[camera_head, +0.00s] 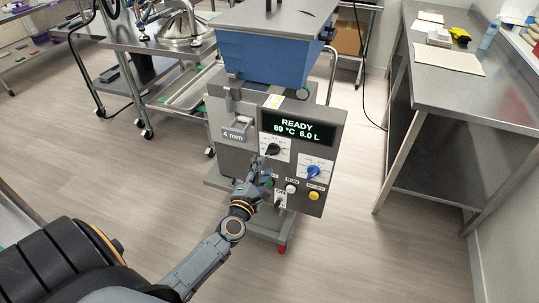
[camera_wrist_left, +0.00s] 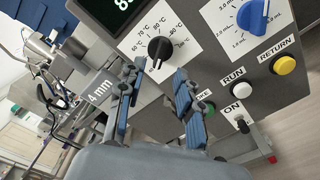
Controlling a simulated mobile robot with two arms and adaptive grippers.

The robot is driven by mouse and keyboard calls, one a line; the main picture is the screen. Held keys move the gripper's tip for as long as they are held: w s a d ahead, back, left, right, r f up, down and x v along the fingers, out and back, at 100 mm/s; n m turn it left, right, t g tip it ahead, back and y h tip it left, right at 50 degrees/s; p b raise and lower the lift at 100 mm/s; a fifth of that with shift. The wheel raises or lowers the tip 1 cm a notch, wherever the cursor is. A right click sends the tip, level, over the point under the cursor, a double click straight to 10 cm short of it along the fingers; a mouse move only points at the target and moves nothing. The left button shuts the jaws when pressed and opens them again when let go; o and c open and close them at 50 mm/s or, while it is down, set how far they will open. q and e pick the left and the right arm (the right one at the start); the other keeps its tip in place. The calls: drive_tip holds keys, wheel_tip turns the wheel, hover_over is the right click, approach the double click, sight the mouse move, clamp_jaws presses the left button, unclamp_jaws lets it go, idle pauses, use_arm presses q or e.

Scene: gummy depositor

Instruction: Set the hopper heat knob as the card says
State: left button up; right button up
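The black hopper heat knob (camera_head: 272,149) sits on a white temperature dial on the grey control panel. In the left wrist view the knob (camera_wrist_left: 158,48) lies just beyond my fingertips, between their lines, with °C marks around it. I cannot tell its exact setting. My left gripper (camera_head: 263,168) is open and empty, just below the knob; in the wrist view its two fingers (camera_wrist_left: 158,75) stand apart. The display (camera_head: 297,128) reads READY, 89 °C, 6.0 L. My right gripper is out of view.
A blue dial knob (camera_head: 313,172) is right of the heat knob. Below are a white RUN button (camera_wrist_left: 238,89), a yellow RETURN button (camera_wrist_left: 284,65) and an ON switch (camera_wrist_left: 242,125). A blue hopper (camera_head: 265,58) stands above. A steel bench (camera_head: 470,90) is at right.

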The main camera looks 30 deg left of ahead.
sight(271, 155)
use_arm(q)
drive_tip(key=x, duration=0.5)
drive_tip(key=shift+w, duration=0.5)
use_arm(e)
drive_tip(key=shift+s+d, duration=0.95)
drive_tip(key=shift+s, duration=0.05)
use_arm(q)
drive_tip(key=shift+c, duration=0.4)
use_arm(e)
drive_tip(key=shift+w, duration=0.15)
use_arm(q)
clamp_jaws()
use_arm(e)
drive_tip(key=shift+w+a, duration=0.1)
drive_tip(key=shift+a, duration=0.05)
